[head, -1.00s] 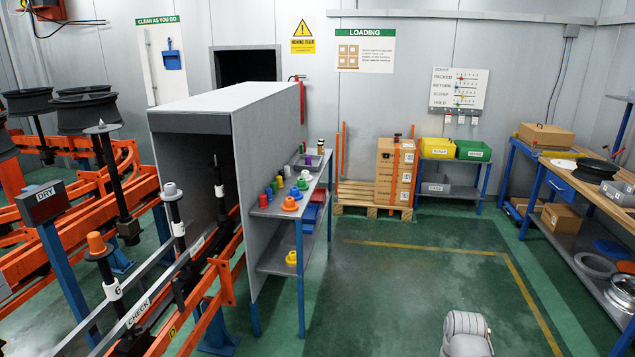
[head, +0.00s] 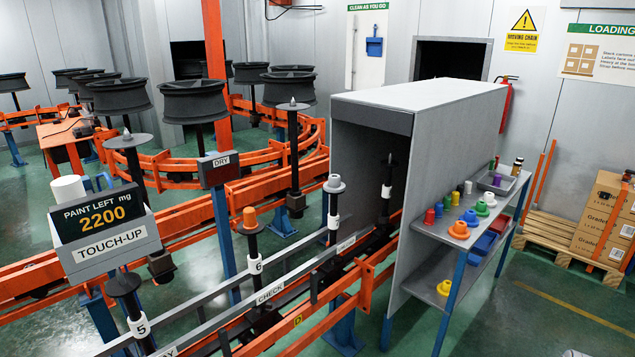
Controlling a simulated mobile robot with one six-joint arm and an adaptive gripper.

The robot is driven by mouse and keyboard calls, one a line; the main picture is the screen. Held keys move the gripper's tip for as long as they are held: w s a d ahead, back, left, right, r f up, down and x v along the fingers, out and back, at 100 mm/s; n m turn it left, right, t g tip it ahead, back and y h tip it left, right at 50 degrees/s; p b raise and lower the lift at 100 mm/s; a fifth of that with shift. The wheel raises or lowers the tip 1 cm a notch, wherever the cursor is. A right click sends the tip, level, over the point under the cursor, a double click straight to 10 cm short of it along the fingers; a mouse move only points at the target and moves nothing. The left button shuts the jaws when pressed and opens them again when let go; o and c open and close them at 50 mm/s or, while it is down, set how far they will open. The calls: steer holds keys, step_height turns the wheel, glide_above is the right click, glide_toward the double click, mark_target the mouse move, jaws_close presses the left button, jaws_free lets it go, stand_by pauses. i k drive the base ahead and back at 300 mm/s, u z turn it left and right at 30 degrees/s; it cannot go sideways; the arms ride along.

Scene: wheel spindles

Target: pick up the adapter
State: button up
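No single thing is marked as the adapter. Several small coloured cups and flanged caps stand on the side shelf's top, among them an orange flanged one (head: 459,231), a green flanged one (head: 481,209), a blue flanged one (head: 470,217) and a red cup (head: 429,217). A yellow flanged cap (head: 444,288) lies on the lower shelf. On the rail, an orange cap (head: 250,218) sits on top of the spindle marked 6, and a pale grey flanged cap (head: 334,183) tops another spindle. My gripper is not in view.
The shelf unit (head: 438,258) stands against a grey booth (head: 425,110). Orange rails (head: 180,222) with wheels on spindles fill the left. A touch-up sign (head: 104,228) reads 2200. A pallet with boxes (head: 600,225) is at right. Green floor (head: 545,310) is clear right of the shelf.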

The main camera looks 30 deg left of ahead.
mark_target(335, 185)
steer(key=u, duration=0.25)
steer(key=i, duration=0.65)
steer(key=u, duration=0.9)
steer(key=i, duration=0.6)
steer(key=u, duration=0.55)
steer(key=i, duration=0.45)
steer(key=u, duration=0.15)
steer(key=k, duration=0.9)
steer(key=u, duration=0.1)
steer(key=i, duration=0.3)
steer(key=u, duration=0.05)
